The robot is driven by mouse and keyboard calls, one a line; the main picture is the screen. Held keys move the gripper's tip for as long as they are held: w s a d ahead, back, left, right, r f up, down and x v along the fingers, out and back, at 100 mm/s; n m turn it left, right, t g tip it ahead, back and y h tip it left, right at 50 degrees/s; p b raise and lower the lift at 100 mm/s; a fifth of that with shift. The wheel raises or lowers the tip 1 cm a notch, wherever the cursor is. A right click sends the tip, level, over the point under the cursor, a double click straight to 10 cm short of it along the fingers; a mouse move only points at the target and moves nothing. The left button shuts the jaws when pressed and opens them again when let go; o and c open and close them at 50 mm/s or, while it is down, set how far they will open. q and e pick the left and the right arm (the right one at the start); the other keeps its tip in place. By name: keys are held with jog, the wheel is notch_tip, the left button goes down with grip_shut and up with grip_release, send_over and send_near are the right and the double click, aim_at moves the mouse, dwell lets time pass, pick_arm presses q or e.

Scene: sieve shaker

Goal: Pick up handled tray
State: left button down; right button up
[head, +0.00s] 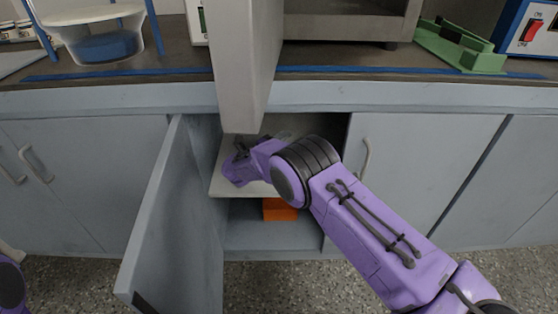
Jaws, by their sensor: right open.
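I cannot make out a handled tray for certain. A small grey-green item (284,134) shows only in part on the upper shelf of the open cabinet, behind my right arm; it is too hidden to name. My right gripper (239,146) reaches into the cabinet, just above the left part of that shelf (222,187). Its jaws are dark and small in the picture; it is open, and I see nothing held in it. My left gripper is out of view; only a bit of my purple left arm shows at the lower left edge.
The open cabinet door (172,215) stands left of my right arm. A pale upright panel (240,65) hangs in front of the counter, above the gripper. An orange object (280,210) lies on the lower level. A green object (460,47) sits on the counter at right.

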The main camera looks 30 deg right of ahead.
jog(key=shift+w+d, duration=0.2)
jog(key=shift+d, duration=0.35)
grip_shut()
